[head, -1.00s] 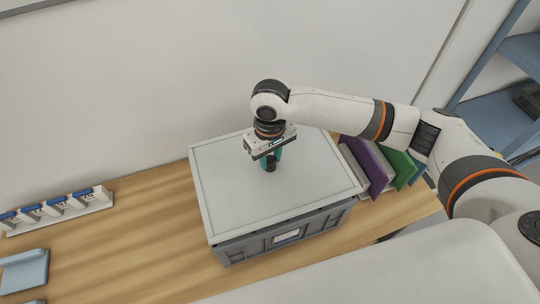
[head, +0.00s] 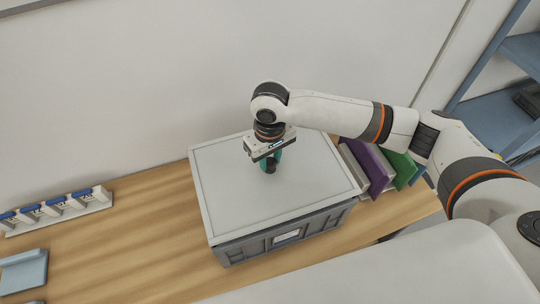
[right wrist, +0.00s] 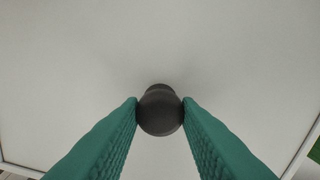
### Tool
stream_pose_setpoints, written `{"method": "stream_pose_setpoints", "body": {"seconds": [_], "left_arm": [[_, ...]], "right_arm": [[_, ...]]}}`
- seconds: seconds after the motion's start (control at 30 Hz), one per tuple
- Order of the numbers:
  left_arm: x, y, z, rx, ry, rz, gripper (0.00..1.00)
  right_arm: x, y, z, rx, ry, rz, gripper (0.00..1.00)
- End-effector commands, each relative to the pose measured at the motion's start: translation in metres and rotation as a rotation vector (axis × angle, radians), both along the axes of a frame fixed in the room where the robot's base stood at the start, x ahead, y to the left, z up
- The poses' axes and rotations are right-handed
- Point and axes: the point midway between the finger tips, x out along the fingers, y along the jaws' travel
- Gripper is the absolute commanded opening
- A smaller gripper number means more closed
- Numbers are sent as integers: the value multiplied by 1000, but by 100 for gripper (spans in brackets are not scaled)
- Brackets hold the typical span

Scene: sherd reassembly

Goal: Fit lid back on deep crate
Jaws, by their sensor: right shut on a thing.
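The grey deep crate (head: 260,247) stands on the wooden table. Its pale grey lid (head: 235,195) lies over the crate's top, and along the front its edge meets the crate rim with no clear gap. My right gripper (head: 271,165) is above the middle of the lid. In the right wrist view its green fingers are shut on the dark round knob (right wrist: 160,112) of the lid. The far sides of the crate are hidden under the lid. My left gripper is not in view.
Purple and green books or binders (head: 402,170) stand close to the crate's right side. A white rack with blue-topped items (head: 58,208) and a light blue tray (head: 24,271) are at the left. The table between is clear; a wall is behind.

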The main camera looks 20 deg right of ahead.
Motion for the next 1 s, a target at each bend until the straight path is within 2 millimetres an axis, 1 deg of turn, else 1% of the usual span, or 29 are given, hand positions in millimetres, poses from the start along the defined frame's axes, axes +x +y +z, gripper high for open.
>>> {"method": "stream_pose_setpoints", "body": {"seconds": [0.5, 1.0], "left_arm": [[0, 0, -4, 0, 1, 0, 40], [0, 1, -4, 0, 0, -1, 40]], "right_arm": [[0, 0, -16, -1, 0, 1, 0], [0, 0, -17, 0, -1, 1, 0]]}}
